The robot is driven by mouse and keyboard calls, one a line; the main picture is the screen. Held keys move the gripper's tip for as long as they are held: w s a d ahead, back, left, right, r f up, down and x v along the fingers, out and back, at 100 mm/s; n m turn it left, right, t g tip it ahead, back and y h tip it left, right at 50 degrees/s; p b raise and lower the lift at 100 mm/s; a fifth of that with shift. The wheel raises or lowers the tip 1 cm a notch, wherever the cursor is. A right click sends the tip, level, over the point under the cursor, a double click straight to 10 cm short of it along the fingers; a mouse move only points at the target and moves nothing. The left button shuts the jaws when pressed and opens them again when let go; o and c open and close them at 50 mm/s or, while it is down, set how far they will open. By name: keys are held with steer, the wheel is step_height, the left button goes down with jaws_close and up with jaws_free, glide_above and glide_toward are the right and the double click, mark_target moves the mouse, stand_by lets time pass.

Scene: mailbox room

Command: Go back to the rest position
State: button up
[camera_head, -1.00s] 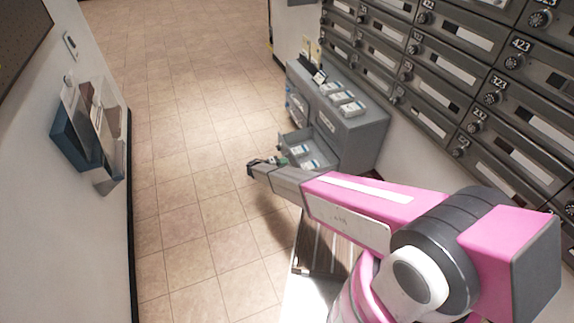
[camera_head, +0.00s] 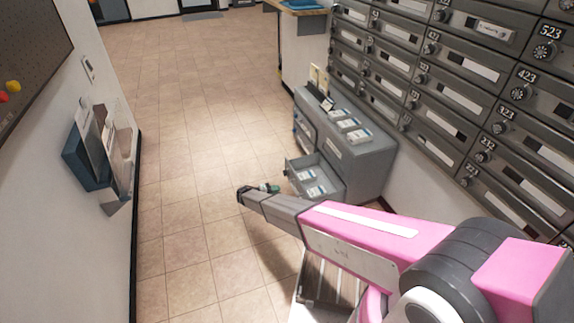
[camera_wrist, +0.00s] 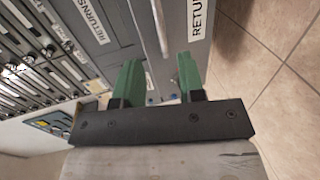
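My gripper (camera_head: 268,188) is at the end of my pink and grey arm, just left of the open drawer in the head view. In the wrist view my gripper (camera_wrist: 158,76) has two green fingers standing apart with nothing between them. The grey cabinet (camera_head: 362,158) stands against the mailbox wall. Its lower drawer (camera_head: 325,187) is pulled out and holds white bundles (camera_head: 307,174). The wrist view shows "RETURNS" labels (camera_wrist: 89,20) on grey fronts close to the fingers.
More white bundles (camera_head: 347,124) lie on the cabinet top. Mailboxes (camera_head: 450,95) line the right wall. A wall holder (camera_head: 98,160) with papers juts out on the left. A counter (camera_head: 300,8) stands farther back. The tiled floor (camera_head: 195,110) between is clear.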

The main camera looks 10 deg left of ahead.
steer(key=s+d+r+m+g+y, duration=0.1)
steer(key=d+r+g, duration=0.2)
steer(key=d+r, duration=0.45)
steer(key=d+r+m+g+y, duration=0.15)
steer(key=d+r, duration=0.25)
steer(key=d, duration=0.7)
steer(key=s+d+r+m+g+y, duration=0.1)
steer(key=d+r+g+y, duration=0.1)
steer(key=d+r+g, duration=0.5)
steer(key=s+d+r+m+t+y, duration=0.1)
steer(key=s+d+r+y, duration=0.3)
steer(key=s+d+r, duration=0.3)
steer(key=s+d+r+m+t+y, duration=0.2)
steer(key=s+d+r+y, duration=0.2)
steer(key=s+d+r, duration=0.4)
steer(key=d+r, duration=0.2)
steer(key=d, duration=0.5)
steer(key=shift+r, duration=0.4)
steer(key=shift+y, duration=0.25)
